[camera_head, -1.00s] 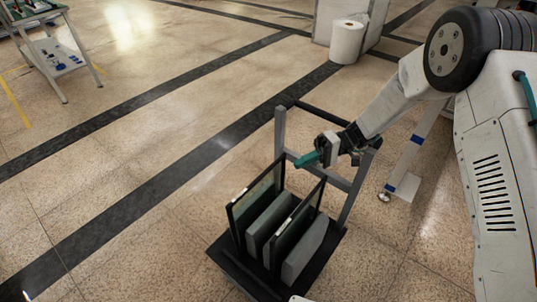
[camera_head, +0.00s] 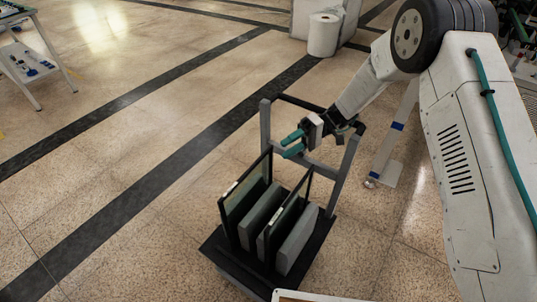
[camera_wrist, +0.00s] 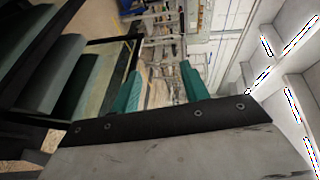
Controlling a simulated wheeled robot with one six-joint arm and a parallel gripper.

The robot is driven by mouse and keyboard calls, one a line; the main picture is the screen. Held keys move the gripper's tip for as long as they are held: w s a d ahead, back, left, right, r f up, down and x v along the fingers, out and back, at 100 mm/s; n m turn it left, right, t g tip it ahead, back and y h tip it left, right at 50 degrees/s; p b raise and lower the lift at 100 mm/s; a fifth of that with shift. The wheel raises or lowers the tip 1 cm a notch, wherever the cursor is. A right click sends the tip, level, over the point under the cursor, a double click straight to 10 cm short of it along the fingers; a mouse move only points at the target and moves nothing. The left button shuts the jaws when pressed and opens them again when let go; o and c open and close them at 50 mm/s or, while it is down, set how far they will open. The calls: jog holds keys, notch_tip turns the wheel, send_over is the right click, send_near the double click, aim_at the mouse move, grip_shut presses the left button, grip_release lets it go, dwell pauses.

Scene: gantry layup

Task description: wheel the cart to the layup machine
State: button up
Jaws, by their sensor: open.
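The cart (camera_head: 213,247) has a black base and a grey upright frame with a dark top bar. It stands on the tiled floor, with several dark-framed and grey panels (camera_head: 262,213) upright on it. My gripper (camera_head: 293,145) is open, with two teal fingers apart and nothing between them. It is at the frame's upper part, above the panels; whether it touches the frame I cannot tell. In the wrist view my gripper (camera_wrist: 162,88) also shows open, with the panels (camera_wrist: 55,75) at the left. I cannot make out the layup machine for certain.
A white roll (camera_head: 323,35) stands beside a pale box-like unit at the back. A workbench (camera_head: 30,62) with small blue parts is at the upper left. The floor left of the cart is clear.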

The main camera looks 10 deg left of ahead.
jog(key=v, duration=0.3)
jog(key=shift+s+d, duration=0.15)
jog(key=shift+d, duration=0.05)
